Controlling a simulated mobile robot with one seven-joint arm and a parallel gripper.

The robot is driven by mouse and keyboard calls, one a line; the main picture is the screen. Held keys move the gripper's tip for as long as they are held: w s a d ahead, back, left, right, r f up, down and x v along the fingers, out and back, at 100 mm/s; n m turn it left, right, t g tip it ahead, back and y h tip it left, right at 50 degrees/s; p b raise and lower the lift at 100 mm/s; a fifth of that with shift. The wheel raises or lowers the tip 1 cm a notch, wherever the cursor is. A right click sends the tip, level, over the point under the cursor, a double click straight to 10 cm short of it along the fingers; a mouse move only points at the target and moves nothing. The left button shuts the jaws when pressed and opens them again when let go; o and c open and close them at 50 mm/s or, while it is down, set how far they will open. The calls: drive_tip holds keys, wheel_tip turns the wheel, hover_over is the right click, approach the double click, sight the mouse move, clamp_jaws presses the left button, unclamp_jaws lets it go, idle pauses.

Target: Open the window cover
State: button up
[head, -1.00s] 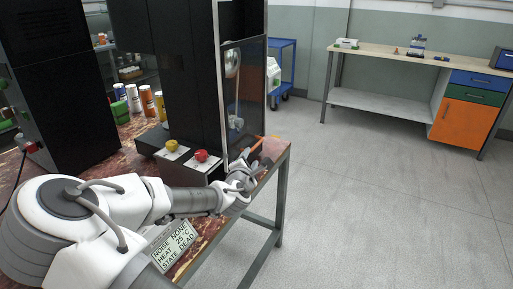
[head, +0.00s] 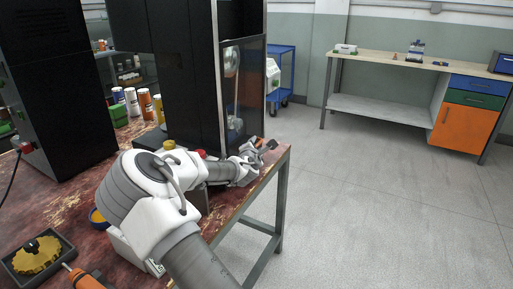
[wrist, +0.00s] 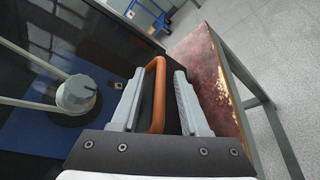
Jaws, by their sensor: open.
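The window cover (head: 252,85) is a dark see-through panel on the front of the tall black machine. It appears shut. In the wrist view the dark glass (wrist: 40,95) fills the left side. Its orange bar handle (wrist: 158,90) stands between my two grey fingers. My gripper (wrist: 158,103) is open, with one finger on each side of the handle; I cannot tell whether either touches it. In the head view my gripper (head: 268,147) is low at the cover's bottom, by the table corner, and the handle is mostly hidden.
The worn red table (head: 105,205) carries the machine. A yellow gear in a black tray (head: 62,240) and an orange-handled tool (head: 84,279) lie at front left. A grey knob with rods (wrist: 76,95) shows behind the glass. Open floor (head: 380,205) lies to the right.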

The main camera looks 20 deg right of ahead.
clamp_jaws()
idle(1.4)
